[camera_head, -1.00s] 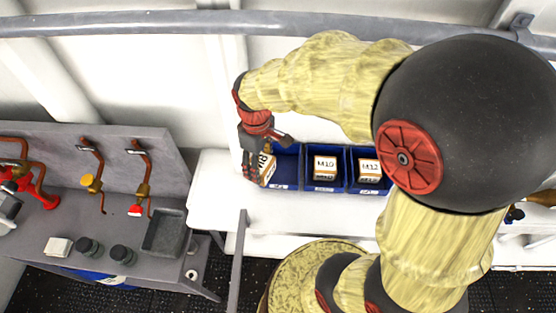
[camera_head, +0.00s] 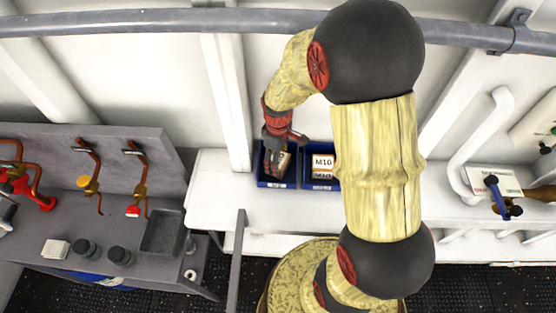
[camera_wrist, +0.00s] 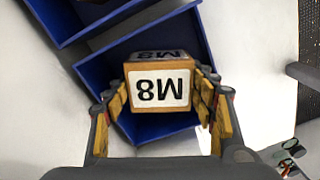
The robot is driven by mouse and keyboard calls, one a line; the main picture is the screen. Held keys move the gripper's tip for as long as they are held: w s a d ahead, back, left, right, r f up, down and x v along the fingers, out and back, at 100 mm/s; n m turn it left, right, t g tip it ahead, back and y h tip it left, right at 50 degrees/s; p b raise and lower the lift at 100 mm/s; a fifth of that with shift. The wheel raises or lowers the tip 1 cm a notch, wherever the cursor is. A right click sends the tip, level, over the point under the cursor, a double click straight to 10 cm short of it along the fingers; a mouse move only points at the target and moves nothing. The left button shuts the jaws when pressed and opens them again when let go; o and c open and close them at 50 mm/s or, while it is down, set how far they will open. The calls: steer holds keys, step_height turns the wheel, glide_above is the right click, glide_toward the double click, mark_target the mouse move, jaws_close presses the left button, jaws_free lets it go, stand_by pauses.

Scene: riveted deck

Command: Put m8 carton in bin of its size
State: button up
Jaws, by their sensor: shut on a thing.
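The M8 carton (camera_wrist: 160,88), an orange-brown box with a white label, sits between the two fingers of my gripper (camera_wrist: 163,100) in the wrist view. My gripper is shut on it. In the head view the gripper (camera_head: 276,158) points down at the leftmost blue bin (camera_head: 263,183), with the carton (camera_head: 284,161) within the bin's outline. In the wrist view the blue bin (camera_wrist: 195,35) surrounds much of the carton. I cannot tell whether the carton touches the bin floor. The bin's size tag is too small to read.
An adjacent blue bin (camera_head: 320,186) holds an M10 carton (camera_head: 322,161). My arm hides what lies to its right. The bins stand on a white bench (camera_head: 215,205), bare to their left. A grey rail post (camera_head: 238,260) stands in front. A grey workstation (camera_head: 90,215) with pipes is at left.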

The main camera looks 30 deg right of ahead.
steer(key=shift+f, duration=0.15)
steer(key=o, duration=1.3)
steer(key=shift+o, duration=0.5)
step_height(320, 180, up, 8)
steer(key=shift+a+f, duration=0.1)
steer(key=s+a+r+m+t, duration=0.2)
steer(key=s+a+r+m, duration=0.1)
steer(key=s+r, duration=0.4)
steer(key=s+a+r+m+t, duration=0.3)
steer(key=s+a+r, duration=0.3)
steer(key=r, duration=0.7)
steer(key=s, duration=0.2)
steer(key=shift+s+m+t, duration=0.3)
steer(key=shift+m, duration=0.1)
